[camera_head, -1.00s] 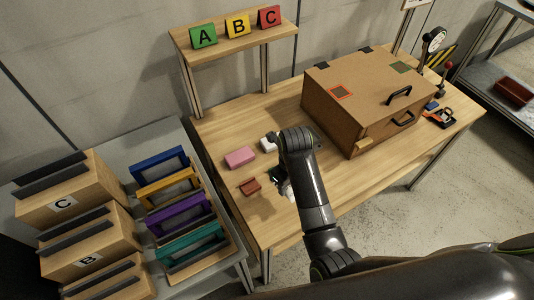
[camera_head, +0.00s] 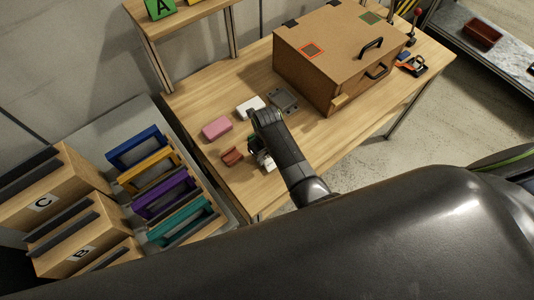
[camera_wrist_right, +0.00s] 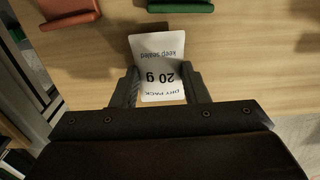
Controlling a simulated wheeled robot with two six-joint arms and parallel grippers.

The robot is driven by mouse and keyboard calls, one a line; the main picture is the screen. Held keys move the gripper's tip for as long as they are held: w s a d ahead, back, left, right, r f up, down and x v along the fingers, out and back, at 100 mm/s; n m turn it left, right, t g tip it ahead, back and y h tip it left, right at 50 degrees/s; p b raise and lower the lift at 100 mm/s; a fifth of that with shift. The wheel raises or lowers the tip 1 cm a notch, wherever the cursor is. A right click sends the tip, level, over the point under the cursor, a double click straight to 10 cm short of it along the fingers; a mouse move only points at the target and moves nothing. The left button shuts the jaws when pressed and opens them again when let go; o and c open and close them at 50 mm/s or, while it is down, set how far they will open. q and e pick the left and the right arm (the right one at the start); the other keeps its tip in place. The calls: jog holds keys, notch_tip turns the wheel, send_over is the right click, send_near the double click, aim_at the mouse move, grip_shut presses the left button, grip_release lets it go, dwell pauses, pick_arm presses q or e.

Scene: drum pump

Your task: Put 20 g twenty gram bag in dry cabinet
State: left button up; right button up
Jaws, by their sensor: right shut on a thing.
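The 20 g bag (camera_wrist_right: 158,62) is a white packet printed "DRY PACK 20 g keep sealed", upside down in the right wrist view. My right gripper (camera_wrist_right: 163,90) is shut on it, one finger on each side. In the head view my right gripper (camera_head: 262,158) is low over the front left of the table, mostly hidden by my arm. Whether the bag touches the table is unclear. The dry cabinet is probably the brown box (camera_head: 318,68) at the back right of the table, with black handles and its lid down. My left gripper is not in view.
Near the gripper on the table (camera_head: 215,100) are a red block (camera_head: 231,157), a pink block (camera_head: 217,128), a white block (camera_head: 247,106) and a grey plate (camera_head: 286,100). A green piece (camera_wrist_right: 180,6) lies just beyond the bag. Coloured frames (camera_head: 165,198) stand at left.

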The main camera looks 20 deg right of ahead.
jog(key=shift+f, duration=0.3)
jog(key=shift+f, duration=0.1)
jog(key=o, duration=1)
jog(key=shift+c, duration=0.2)
